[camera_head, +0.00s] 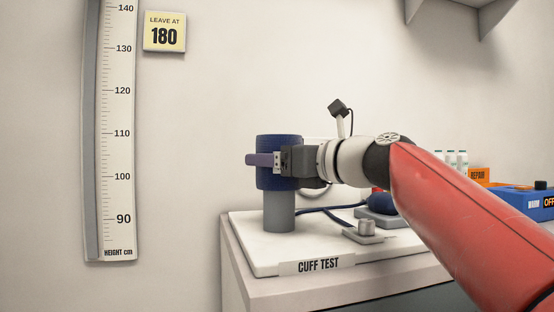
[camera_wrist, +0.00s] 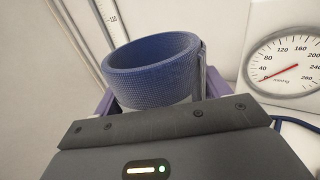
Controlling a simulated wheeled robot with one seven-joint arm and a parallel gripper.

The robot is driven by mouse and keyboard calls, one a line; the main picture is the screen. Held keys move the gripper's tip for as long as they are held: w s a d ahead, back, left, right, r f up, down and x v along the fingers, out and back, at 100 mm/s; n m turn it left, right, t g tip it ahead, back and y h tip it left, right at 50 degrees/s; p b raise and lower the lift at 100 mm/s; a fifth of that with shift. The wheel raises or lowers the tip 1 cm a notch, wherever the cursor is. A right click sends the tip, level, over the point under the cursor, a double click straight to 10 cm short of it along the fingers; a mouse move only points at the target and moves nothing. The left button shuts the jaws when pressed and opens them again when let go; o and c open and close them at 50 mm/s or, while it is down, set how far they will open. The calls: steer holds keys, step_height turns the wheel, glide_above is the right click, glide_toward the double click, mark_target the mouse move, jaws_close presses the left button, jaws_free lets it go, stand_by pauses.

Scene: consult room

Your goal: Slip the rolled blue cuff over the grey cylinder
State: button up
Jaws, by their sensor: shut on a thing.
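The rolled blue cuff (camera_head: 280,144) stands upright at the upper end of the grey cylinder (camera_head: 280,212). My gripper (camera_head: 272,160) is shut on the cuff, with a purple finger across its near side. The wrist view shows the cuff (camera_wrist: 150,82) as an open ring between the purple fingers of my gripper (camera_wrist: 160,95). The cylinder's top is hidden, so I cannot tell whether the cuff is around it or just above it. The cylinder's lower part shows bare down to the white board.
The white board (camera_head: 258,258) marked CUFF TEST lies on the counter. A dark blue bulb (camera_head: 376,219), tubing and a small metal knob (camera_head: 366,228) are to the right. A round gauge (camera_wrist: 288,62) stands behind. A blue box (camera_head: 520,199) is farther right.

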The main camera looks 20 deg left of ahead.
mark_target(277, 199)
steer(key=shift+f+b, duration=2.8)
steer(key=shift+f, duration=0.75)
steer(key=o, duration=1.1)
steer(key=shift+f, duration=0.1)
